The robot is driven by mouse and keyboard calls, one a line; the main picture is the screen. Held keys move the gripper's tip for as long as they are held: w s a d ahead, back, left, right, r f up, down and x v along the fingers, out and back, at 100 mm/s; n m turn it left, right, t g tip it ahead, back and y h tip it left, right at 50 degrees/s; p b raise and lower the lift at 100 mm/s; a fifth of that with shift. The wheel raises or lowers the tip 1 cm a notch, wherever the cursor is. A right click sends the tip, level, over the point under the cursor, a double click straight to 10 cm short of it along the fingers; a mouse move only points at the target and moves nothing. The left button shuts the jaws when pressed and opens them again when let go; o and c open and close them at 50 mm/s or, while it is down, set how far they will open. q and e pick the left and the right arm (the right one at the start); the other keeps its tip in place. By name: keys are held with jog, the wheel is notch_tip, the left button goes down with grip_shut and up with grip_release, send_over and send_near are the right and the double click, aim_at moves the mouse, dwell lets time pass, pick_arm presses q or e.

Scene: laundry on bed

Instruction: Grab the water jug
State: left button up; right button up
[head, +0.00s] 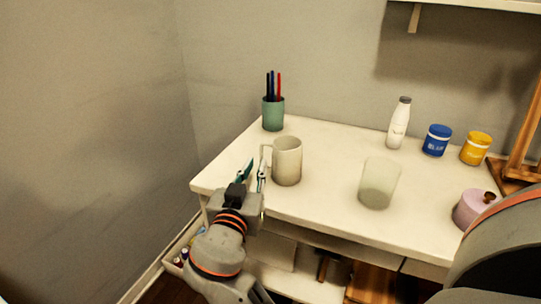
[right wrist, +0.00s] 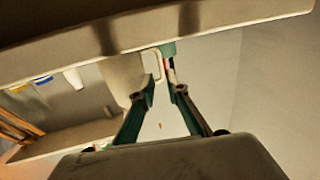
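The water jug (head: 288,162) is a cream cylinder with a square handle (head: 266,155) on its left side. It stands upright near the left end of the white desk. My right gripper (head: 256,165) is at the handle side of the jug, with its two green-edged fingers apart. In the right wrist view the jug (right wrist: 122,78) and its handle (right wrist: 153,62) are just beyond the open fingertips (right wrist: 164,85). The handle appears roughly between or just ahead of the tips; contact cannot be told. My left gripper is not in view.
On the desk (head: 325,205) are a green pen cup (head: 273,115), a translucent cup (head: 379,184), a white bottle (head: 399,124), a blue jar (head: 436,141), a yellow jar (head: 475,149) and a pink pot (head: 472,209). A wall shelf (head: 480,5) hangs above. Bare wall is at left.

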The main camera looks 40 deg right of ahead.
aim_at(261, 150)
jog(key=x, duration=0.7)
jog(key=shift+w+d+r+b, duration=0.1)
jog(key=shift+w+r+b, duration=0.1)
jog(key=shift+b, duration=0.15)
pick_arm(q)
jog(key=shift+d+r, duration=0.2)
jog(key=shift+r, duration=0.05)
pick_arm(e)
jog(key=shift+d, duration=0.1)
grip_shut()
jog(key=shift+r, duration=0.1)
jog(key=shift+r, duration=0.1)
